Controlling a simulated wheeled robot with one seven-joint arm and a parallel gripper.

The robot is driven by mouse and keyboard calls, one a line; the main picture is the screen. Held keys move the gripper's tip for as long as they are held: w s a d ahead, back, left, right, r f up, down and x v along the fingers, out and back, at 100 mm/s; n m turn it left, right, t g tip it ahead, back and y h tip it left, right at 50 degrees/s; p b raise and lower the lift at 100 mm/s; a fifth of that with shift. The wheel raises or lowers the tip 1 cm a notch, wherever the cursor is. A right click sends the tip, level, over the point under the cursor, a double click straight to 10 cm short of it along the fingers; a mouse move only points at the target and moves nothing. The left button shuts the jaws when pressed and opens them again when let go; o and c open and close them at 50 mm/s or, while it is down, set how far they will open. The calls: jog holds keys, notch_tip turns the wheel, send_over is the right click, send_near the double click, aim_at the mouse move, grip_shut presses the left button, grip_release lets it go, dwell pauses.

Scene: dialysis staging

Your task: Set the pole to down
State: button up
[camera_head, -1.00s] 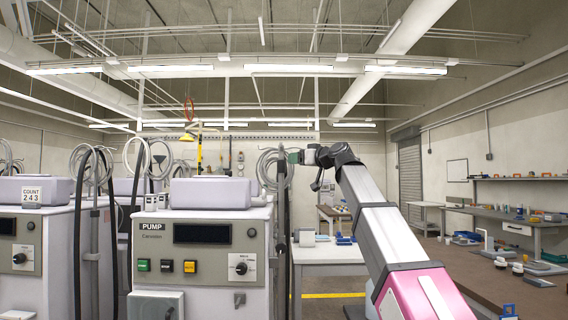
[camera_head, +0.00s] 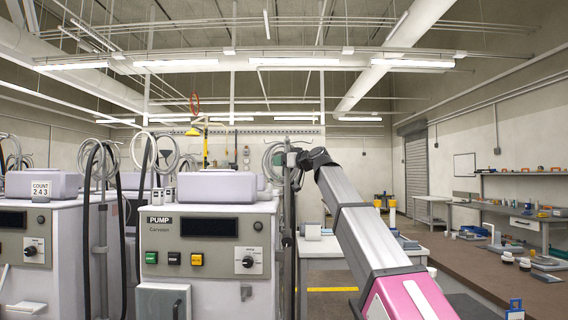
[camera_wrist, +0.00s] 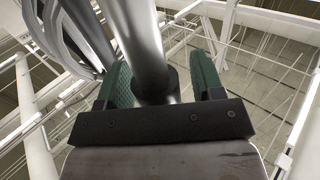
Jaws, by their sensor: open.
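The pole (camera_head: 288,215) stands upright at the right side of the pump machine (camera_head: 205,245), with coiled tubing (camera_head: 272,160) near its top. My gripper (camera_head: 291,157) is at the upper part of the pole, small and partly hidden in the head view. In the wrist view, a shiny metal pole (camera_wrist: 143,40) runs between the two green fingers of my gripper (camera_wrist: 162,82). The fingers are apart, one on each side of the pole. A dark collar shows around the pole near the palm. I cannot tell whether either finger touches the pole.
A white table (camera_head: 325,248) is behind my arm. A brown workbench (camera_head: 465,265) with small items runs along the right. Coiled grey tubing (camera_wrist: 62,35) is close to the left finger.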

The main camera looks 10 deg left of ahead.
aim_at(289, 193)
jog(key=shift+c, duration=0.2)
grip_shut()
notch_tip(289, 193, down, 12)
jog(key=shift+f, duration=0.15)
dwell(0.3)
jog(key=shift+o, duration=0.2)
grip_release()
jog(key=v, duration=1)
jog(key=shift+s+d, duration=0.25)
jog(key=shift+s, duration=0.05)
